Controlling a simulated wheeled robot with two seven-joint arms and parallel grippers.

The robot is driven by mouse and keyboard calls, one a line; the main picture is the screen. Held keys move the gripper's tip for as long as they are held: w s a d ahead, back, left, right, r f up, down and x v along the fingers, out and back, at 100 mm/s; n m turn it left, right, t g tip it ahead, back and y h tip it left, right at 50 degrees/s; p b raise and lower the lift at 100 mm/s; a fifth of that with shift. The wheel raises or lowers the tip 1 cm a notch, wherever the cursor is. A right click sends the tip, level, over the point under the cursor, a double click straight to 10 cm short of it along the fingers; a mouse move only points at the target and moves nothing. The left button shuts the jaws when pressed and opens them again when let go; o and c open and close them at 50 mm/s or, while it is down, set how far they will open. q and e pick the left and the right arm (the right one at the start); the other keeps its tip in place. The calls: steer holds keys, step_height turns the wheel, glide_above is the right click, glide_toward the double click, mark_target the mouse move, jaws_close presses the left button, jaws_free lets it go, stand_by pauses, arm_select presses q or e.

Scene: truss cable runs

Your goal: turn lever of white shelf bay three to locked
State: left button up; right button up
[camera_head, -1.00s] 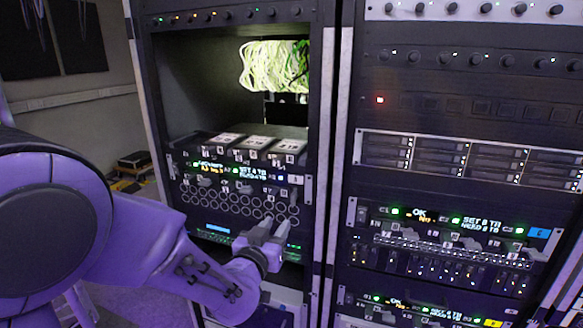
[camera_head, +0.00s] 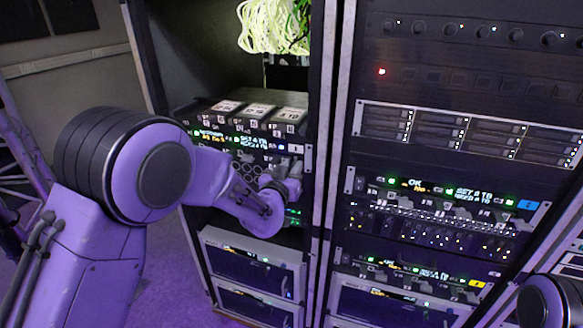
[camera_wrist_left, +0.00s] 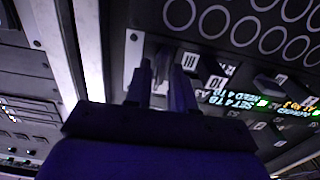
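The shelf with a white tag (camera_head: 296,149) sits in the left rack, below three dark boxes with white labels. Its front has lit displays and a row of rings. My left gripper (camera_head: 286,184) is at the right end of this front. In the left wrist view, my left gripper (camera_wrist_left: 162,85) has its two fingers apart, close to the panel. A grey lever-like part (camera_wrist_left: 160,62) shows between the fingertips; I cannot tell whether they touch it. A dark block marked III (camera_wrist_left: 192,62) is beside the fingers. The lever's setting is not readable. My right gripper is out of view.
The right rack holds a shelf with a blue tag (camera_head: 528,205) and one with a yellow tag (camera_head: 476,284). A pale metal post (camera_head: 330,130) stands close right of my left gripper. Pale cables (camera_head: 265,25) hang above. Grey drawer units (camera_head: 250,258) are below.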

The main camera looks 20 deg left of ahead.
arm_select(q)
jaws_close()
steer(key=shift+n, duration=0.4)
steer(key=shift+a+f+n+b, duration=0.2)
steer(key=shift+n+b, duration=1.4)
steer(key=shift+n, duration=1.25)
steer(key=shift+a+f+n+b, duration=0.15)
steer(key=shift+n+b, duration=1.5)
steer(key=shift+n, duration=1.15)
steer(key=shift+a+f+n+b, duration=0.2)
steer(key=shift+n+b, duration=1.4)
steer(key=shift+n, duration=1.25)
